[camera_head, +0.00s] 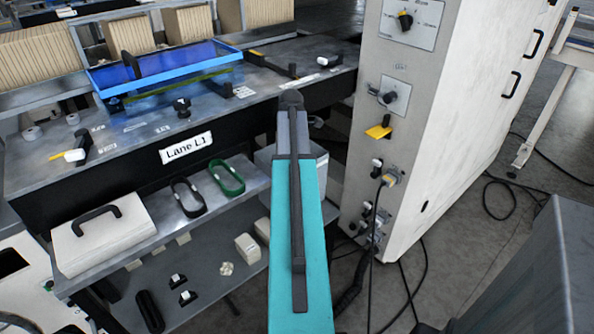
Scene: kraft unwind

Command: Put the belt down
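A black belt loop (189,197) and a green belt loop (239,180) lie side by side on the grey shelf (165,215) below the bench marked Lane L1. A dark ribbed oblong (150,311) lies on the lower shelf; I cannot tell whether it is a belt. My teal and grey arm reaches up the middle of the picture and covers part of the bench edge and shelves. No gripper fingers show, and I see no belt held.
The bench (140,160) carries a blue-framed clear guard (165,75) and small black clamps. A white case (100,235) with a black handle sits left on the shelf. A white control cabinet (440,130) stands right. Black cables (500,195) lie on the floor.

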